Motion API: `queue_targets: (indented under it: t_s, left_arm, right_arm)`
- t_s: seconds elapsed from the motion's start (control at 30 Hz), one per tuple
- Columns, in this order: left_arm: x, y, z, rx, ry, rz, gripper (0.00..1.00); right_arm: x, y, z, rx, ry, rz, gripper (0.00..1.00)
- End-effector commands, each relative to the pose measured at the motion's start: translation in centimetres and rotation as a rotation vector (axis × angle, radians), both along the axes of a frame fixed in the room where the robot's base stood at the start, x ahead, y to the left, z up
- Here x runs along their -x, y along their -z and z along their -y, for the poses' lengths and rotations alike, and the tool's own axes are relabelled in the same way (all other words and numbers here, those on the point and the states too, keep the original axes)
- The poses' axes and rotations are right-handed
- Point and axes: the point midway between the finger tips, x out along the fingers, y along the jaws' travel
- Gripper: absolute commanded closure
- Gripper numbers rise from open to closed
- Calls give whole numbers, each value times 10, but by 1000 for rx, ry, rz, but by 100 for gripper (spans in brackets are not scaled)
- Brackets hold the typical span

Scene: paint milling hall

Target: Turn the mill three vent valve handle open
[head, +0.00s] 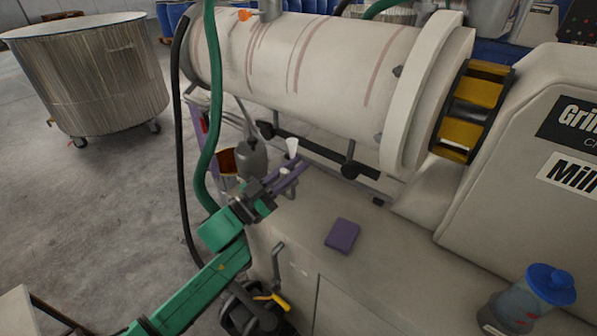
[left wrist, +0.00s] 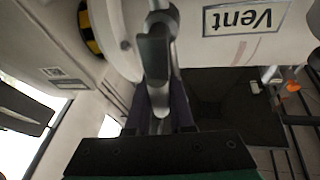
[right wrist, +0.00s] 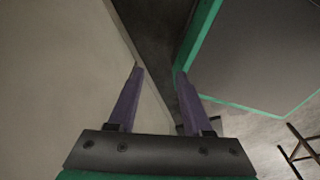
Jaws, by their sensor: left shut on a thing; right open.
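A grey lever handle (left wrist: 154,60) stands in the left wrist view, close to an upside-down "Vent" label (left wrist: 245,18) on the pale mill body. My left gripper (left wrist: 158,108) is shut on this handle, with its purple fingers on either side of the lower part. In the head view my left gripper (head: 292,174) is below the pale mill drum (head: 310,60), and the handle is mostly hidden or too small to make out there. My right gripper (right wrist: 158,75) is open and empty in the right wrist view; it is not in the head view.
A green hose (head: 211,110) and a black hose (head: 181,150) hang beside my left arm. A grey oil can (head: 251,158) stands behind the gripper. A purple block (head: 342,235) and a blue-lidded jar (head: 535,295) are on the mill's base. A large metal vat (head: 90,75) is at left.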

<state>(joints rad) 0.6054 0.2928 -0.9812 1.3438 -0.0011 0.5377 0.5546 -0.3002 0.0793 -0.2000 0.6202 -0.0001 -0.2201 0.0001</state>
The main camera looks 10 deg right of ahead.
Motion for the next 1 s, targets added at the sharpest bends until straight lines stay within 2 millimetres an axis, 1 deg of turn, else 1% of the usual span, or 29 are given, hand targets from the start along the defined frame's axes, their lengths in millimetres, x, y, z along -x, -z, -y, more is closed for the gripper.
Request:
queue_targets:
  t_s: [0.1,0.3,0.83,0.87,0.9,0.93,1.0]
  left_arm:
    - [-3,0,-3,40,-1,-53,100]
    - [-7,0,-6,84,-1,-104,100]
    - [-8,-1,-7,98,-1,-122,100]
    - [-8,-1,-7,98,-2,-121,72]
    - [-8,-1,-7,98,-2,-121,56]
    - [-8,-1,-7,98,-2,-121,49]
    - [-8,-1,-7,97,-2,-121,49]
  right_arm:
    - [0,0,0,0,0,0,50]
    - [0,0,0,0,0,0,50]
    - [0,0,0,0,0,0,50]
    - [0,0,0,0,0,0,50]
    - [0,0,0,0,0,0,50]
    - [0,0,0,0,0,0,50]
    - [0,0,0,1,0,0,50]
